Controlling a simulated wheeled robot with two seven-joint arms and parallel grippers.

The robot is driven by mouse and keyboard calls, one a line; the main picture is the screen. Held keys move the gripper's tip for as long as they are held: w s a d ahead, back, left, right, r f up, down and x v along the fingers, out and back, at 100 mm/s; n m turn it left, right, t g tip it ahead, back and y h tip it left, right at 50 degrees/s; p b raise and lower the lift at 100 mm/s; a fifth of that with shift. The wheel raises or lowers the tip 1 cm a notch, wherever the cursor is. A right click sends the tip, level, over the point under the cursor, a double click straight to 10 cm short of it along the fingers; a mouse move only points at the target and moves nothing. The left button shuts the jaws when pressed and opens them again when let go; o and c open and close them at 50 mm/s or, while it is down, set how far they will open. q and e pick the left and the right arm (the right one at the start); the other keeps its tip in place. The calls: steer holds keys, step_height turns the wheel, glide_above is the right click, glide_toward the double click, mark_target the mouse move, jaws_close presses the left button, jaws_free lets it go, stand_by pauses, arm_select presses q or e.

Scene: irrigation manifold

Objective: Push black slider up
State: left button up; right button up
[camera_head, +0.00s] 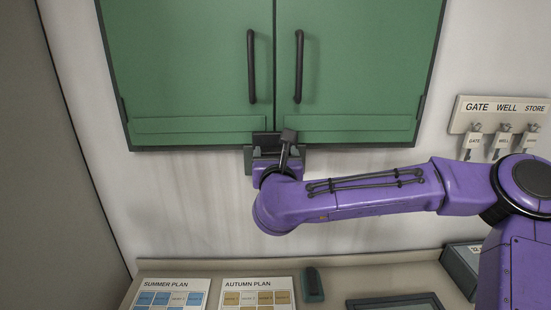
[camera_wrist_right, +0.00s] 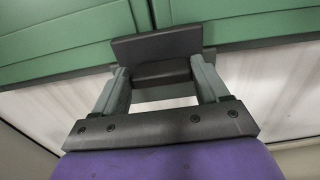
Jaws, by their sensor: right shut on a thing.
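The black slider (camera_wrist_right: 158,47) is a dark block at the bottom edge of the green cabinet, at the seam between its two doors. In the head view the slider (camera_head: 266,139) shows just above my right gripper (camera_head: 265,155), partly hidden by it. In the wrist view my right gripper (camera_wrist_right: 160,85) has its two grey fingers on either side of the slider's lower part, shut on it. The slider's wide upper plate lies against the lower door edges. My left gripper is not in view.
The green cabinet (camera_head: 190,60) has two dark vertical handles (camera_head: 252,66) above the slider. A key rack (camera_head: 500,112) hangs on the right wall. Below, a shelf holds a summer plan card (camera_head: 171,294), an autumn plan card (camera_head: 258,293) and a small dark object (camera_head: 313,284).

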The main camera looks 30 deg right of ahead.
steer(key=o, duration=1.5)
steer(key=shift+r, duration=0.3)
steer(key=shift+f, duration=0.15)
steer(key=b+v, duration=0.4)
steer(key=v, duration=0.6)
steer(key=shift+s+a+b, duration=0.1)
steer(key=shift+s+b, duration=0.15)
steer(key=shift+b, duration=0.15)
